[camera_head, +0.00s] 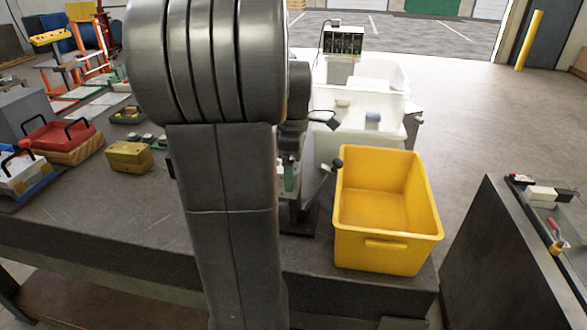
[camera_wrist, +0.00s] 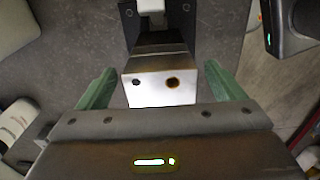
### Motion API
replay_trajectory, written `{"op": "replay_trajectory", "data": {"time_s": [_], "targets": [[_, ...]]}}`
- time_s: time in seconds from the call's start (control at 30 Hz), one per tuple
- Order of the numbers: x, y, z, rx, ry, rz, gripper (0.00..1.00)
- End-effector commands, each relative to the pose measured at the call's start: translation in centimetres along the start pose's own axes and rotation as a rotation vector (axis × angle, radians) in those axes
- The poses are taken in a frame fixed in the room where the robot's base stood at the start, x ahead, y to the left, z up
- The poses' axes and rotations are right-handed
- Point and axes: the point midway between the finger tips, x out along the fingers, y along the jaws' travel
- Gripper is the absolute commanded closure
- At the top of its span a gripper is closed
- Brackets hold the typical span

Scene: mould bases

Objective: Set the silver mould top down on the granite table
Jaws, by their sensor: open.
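A pale silver block with black handles (camera_head: 22,168) sits on a blue base at the far left of the head view; it looks like the silver mould top. The dark grey table top (camera_head: 110,215) runs under it and across the middle. My gripper (camera_wrist: 160,85) shows in the wrist view with its green fingers spread wide. A metal block with two round holes (camera_wrist: 160,88) shows between the fingers; I cannot tell whether they touch it, or which object it is. My arm hides the middle of the head view, and the gripper is not clear there.
A yellow bin (camera_head: 388,215) stands at the table's right end. A red mould with black handles (camera_head: 62,138) and a small yellow block (camera_head: 128,157) stand on the left. White tubs (camera_head: 365,125) are behind. Bare table top lies left of my arm.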

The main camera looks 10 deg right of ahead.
Motion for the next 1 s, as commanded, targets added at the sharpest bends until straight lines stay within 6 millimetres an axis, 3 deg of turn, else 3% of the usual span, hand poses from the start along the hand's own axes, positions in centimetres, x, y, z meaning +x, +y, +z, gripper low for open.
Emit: {"op": "replay_trajectory", "data": {"time_s": [0.37, 0.77, 1.0], "targets": [[0.56, -0.02, 0.01, 0.0, 0.0, 0.0, 0.11], [0.53, -0.03, 0.01, 0.0, 0.0, 0.0, 0.89], [0.04, 0.02, 0.0, 0.0, 0.0, 0.003, 0.89]]}}
